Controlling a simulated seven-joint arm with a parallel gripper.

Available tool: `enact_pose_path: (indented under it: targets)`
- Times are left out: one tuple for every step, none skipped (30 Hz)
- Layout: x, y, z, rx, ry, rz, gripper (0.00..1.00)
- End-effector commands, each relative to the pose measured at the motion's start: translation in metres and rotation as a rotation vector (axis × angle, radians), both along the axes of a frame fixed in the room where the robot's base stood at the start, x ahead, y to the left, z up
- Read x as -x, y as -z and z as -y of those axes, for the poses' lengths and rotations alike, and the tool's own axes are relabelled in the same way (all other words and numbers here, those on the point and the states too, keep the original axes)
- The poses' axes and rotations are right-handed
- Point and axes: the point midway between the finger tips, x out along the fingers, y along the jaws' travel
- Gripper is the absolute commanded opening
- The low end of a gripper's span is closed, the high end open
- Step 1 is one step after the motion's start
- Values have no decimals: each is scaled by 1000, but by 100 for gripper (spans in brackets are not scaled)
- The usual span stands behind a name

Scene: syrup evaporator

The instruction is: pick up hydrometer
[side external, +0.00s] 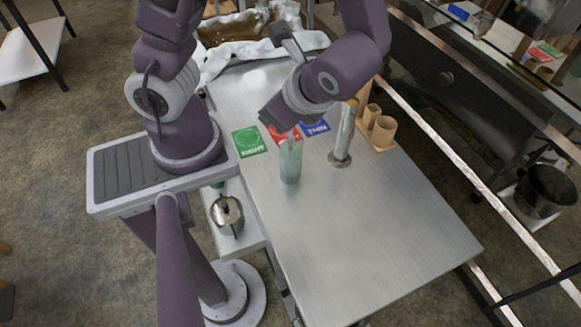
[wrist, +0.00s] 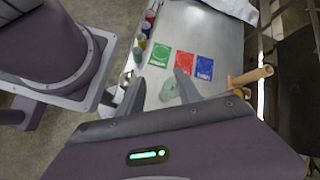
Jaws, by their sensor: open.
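A tall, pale green translucent jar (side external: 290,163) stands upright on the steel table. A thin pale stem shows at its mouth, which may be the hydrometer; I cannot make it out clearly. My gripper (side external: 284,136) is above and close to the jar's top, partly hidden by my wrist in the side external view. In the wrist view my gripper (wrist: 160,88) has its two fingers apart, with the jar (wrist: 169,91) seen between and beyond them. Nothing shows held. Whether a finger touches the jar or stem cannot be told.
Green (side external: 249,141), red (side external: 287,134) and blue (side external: 315,127) cards lie behind the jar. A tall metal cylinder (side external: 343,138) stands to its right, beside wooden cups (side external: 383,132). A metal pot (side external: 227,214) is on the side shelf. The table's front is clear.

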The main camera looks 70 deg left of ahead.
Motion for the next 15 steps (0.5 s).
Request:
enact_pose_path:
  targets:
    - [-4, 16, 0, -100, 123, -81, 41]
    - [-7, 24, -1, -158, 197, -121, 41]
    - [-12, 35, -1, -229, 290, -167, 41]
    - [-15, 42, -1, -277, 354, -198, 41]
    - [-18, 49, 0, -320, 413, -225, 41]
    - [-22, 57, 1, -368, 479, -255, 41]
    - [-24, 62, 1, -397, 521, -273, 41]
    - [-26, 66, 1, -423, 556, -287, 41]
    - [-27, 70, 1, -448, 591, -303, 41]
    - [-29, 73, 2, -460, 610, -309, 41]
    - [-29, 74, 1, -469, 621, -315, 41]
    - [-31, 76, -1, -476, 630, -318, 41]
    - [-32, 78, -4, -478, 633, -320, 41]
    - [-32, 79, -7, -478, 632, -320, 41]
    - [-34, 81, -12, -477, 632, -320, 41]
